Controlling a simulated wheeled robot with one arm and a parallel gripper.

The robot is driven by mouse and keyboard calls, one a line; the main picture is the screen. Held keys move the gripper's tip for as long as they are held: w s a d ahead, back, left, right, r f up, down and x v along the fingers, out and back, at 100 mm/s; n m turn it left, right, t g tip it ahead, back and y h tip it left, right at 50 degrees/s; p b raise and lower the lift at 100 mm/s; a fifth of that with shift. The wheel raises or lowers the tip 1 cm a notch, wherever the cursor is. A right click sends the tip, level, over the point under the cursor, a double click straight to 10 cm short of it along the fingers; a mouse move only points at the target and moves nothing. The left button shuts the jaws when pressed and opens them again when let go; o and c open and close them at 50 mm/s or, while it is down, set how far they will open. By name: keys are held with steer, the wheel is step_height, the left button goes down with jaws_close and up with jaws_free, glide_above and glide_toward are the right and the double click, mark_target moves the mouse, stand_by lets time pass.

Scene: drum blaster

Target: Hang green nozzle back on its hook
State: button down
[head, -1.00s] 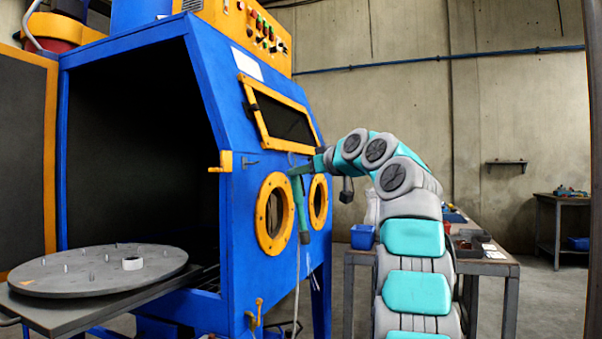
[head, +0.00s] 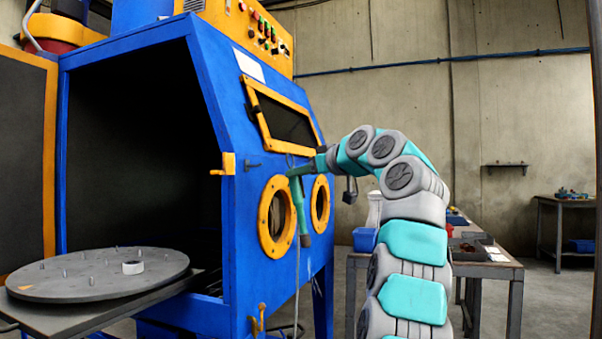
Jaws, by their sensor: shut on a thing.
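The green nozzle (head: 300,208) hangs roughly upright in front of the blue cabinet's slanted side, between the two yellow-ringed ports. A thin pale hose runs down from it. My gripper (head: 312,168) is shut on the nozzle near its top; the fingers are small and partly hidden. A small dark hook (head: 252,165) sticks out of the blue cabinet (head: 235,215), to the left of the nozzle and at about the height of its top. The nozzle is apart from this hook in the picture.
A yellow latch (head: 227,164) sits on the cabinet's front edge. A yellow bracket (head: 257,320) is low on the side. A round turntable (head: 70,280) stands out at the left. A workbench (head: 490,270) with a blue bin (head: 364,239) is behind my arm.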

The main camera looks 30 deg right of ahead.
steer(key=shift+a+f, duration=0.15)
steer(key=shift+a, duration=0.05)
stand_by(0.3)
steer(key=shift+w+a, duration=0.15)
steer(key=shift+w, duration=0.05)
steer(key=w+a+f, duration=0.1)
steer(key=w+a, duration=0.4)
steer(key=w, duration=0.1)
steer(key=shift+w+f, duration=0.4)
stand_by(0.8)
steer(key=shift+a, duration=0.1)
stand_by(0.4)
steer(key=c, duration=0.5)
jaws_free()
steer(key=shift+s, duration=0.1)
